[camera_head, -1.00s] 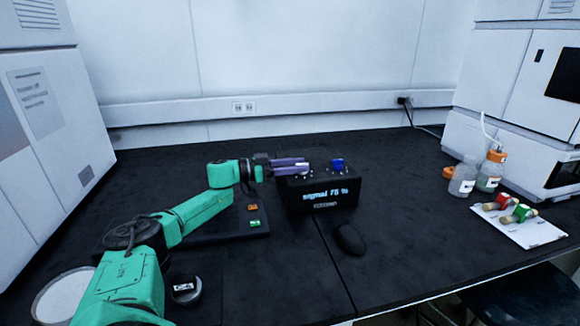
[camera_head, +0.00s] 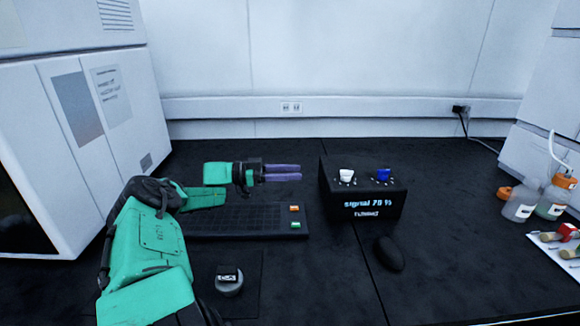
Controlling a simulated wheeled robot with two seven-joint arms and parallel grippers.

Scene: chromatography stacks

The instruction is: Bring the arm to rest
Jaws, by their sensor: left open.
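My left arm comes in from the lower left in green. Its left gripper (camera_head: 283,173) has two purple fingers, parallel and apart, pointing right with nothing between them. It is above the back of the dark keyboard-like pad (camera_head: 235,220). The fingertips end a little left of the black signal box (camera_head: 362,203), apart from it. My right gripper is not in view.
An orange button (camera_head: 294,209) and a green button (camera_head: 295,225) sit on the pad's right end. A black mouse (camera_head: 389,254) lies before the box. A small round device (camera_head: 229,280) stands front left. Bottles (camera_head: 519,204) and a white card with vials (camera_head: 556,240) are at right.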

